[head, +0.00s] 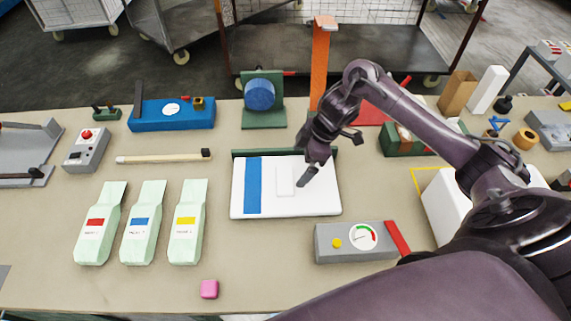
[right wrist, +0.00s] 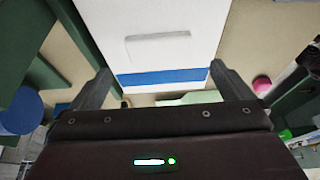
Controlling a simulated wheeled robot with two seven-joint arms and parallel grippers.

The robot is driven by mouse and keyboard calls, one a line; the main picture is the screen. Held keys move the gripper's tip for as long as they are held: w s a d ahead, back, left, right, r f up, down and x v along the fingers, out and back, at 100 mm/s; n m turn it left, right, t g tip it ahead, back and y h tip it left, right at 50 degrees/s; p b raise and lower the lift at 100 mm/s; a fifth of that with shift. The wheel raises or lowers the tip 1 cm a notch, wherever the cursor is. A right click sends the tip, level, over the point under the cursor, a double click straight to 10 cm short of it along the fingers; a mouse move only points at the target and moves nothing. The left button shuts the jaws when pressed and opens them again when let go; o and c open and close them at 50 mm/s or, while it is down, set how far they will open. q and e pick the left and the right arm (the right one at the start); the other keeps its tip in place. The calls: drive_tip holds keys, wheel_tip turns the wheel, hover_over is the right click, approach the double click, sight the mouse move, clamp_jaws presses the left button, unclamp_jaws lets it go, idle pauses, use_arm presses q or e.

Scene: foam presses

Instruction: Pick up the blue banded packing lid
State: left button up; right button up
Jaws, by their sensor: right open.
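The packing lid (head: 265,204) is a flat white rectangle with a blue band near its left side and a raised white grip block in the middle. It lies on the table against a dark green rail. My right gripper (head: 303,180) is over its right half, just right of the grip block. In the right wrist view the lid (right wrist: 160,20) shows beyond my open right gripper (right wrist: 160,85), the blue band across the space between the fingers. Nothing is held between them. I cannot tell from these views whether a finger touches the lid. My left gripper is not in view.
A pink block (head: 209,289) lies near the front edge. A green stand with a blue disc (head: 259,93) is behind.

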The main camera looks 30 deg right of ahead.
sight(285, 179)
drive_tip(key=shift+p+x, duration=0.3)
drive_tip(key=shift+x, duration=0.6)
drive_tip(key=shift+w+a+f, duration=0.2)
drive_tip(key=shift+f, duration=0.1)
drive_tip(key=p+x, duration=0.2)
drive_tip(key=x, duration=0.2)
drive_tip(key=shift+a+f, duration=0.15)
drive_tip(key=shift+a, duration=0.1)
drive_tip(key=shift+w+f, duration=0.15)
drive_tip(key=shift+f, duration=0.25)
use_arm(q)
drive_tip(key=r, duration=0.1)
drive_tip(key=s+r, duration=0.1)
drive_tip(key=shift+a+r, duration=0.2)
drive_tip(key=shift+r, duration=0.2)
use_arm(e)
drive_tip(key=shift+c, duration=0.4)
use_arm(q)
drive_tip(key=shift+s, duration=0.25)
use_arm(e)
drive_tip(key=shift+r, duration=0.1)
drive_tip(key=c, duration=0.6)
